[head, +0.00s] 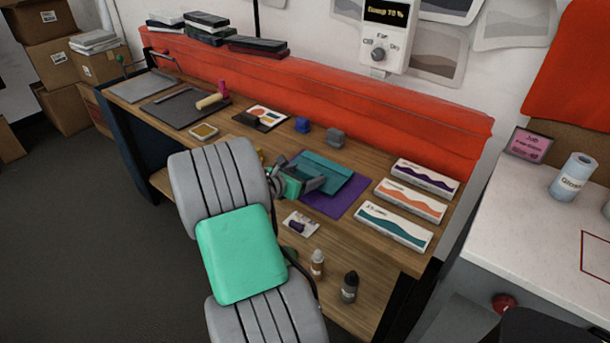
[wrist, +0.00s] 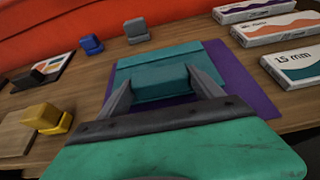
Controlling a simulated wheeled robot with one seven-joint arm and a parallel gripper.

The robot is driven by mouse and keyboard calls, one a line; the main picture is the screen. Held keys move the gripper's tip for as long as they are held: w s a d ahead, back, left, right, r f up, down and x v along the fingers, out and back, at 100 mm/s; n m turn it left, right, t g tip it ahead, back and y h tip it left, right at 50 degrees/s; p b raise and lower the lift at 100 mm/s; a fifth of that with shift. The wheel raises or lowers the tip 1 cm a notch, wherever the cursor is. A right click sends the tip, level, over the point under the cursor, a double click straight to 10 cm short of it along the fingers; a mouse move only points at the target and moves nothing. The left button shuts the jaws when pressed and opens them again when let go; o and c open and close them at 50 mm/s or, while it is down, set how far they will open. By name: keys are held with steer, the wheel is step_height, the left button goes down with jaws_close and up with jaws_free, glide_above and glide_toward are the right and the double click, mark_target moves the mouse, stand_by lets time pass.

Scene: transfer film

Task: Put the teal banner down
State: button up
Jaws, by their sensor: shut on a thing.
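The teal banner (head: 332,171) is a flat teal sheet with a raised part, which shows between the fingers in the wrist view (wrist: 160,80). My gripper (head: 312,184) is shut on this raised part; its two grey fingers (wrist: 165,85) sit on either side of it. The banner overlaps a purple sheet (head: 347,203), which shows along its right and near sides. I cannot tell whether the banner touches the purple sheet or is slightly above it. My gripper hides the banner's near left part in the head view.
Three labelled boxes (head: 408,199) lie right of the sheets. Blue (head: 302,124) and grey (head: 335,136) blocks stand behind. An orange-red backing (head: 330,90) borders the wooden bench.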

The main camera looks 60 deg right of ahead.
steer(key=shift+f, duration=0.45)
steer(key=o, duration=1.6)
steer(key=w+a+r+m+t+y+p, duration=0.1)
steer(key=w+a+r+m+t+y, duration=0.25)
steer(key=a, duration=0.85)
steer(key=w+a+m+t+y, duration=0.15)
steer(key=w+a+m, duration=0.45)
steer(key=a, duration=0.7)
steer(key=s+a+r+m+y, duration=0.1)
steer(key=a+m+y, duration=0.1)
steer(key=a, duration=0.6)
steer(key=s+a+r+m+y, duration=0.1)
steer(key=a+m+y, duration=0.1)
steer(key=a, duration=0.6)
steer(key=s+a+r+m+y+p, duration=0.1)
steer(key=a+y, duration=0.3)
steer(key=a, duration=0.4)
steer(key=shift+s+a+m, duration=0.35)
steer(key=shift+m, duration=0.2)
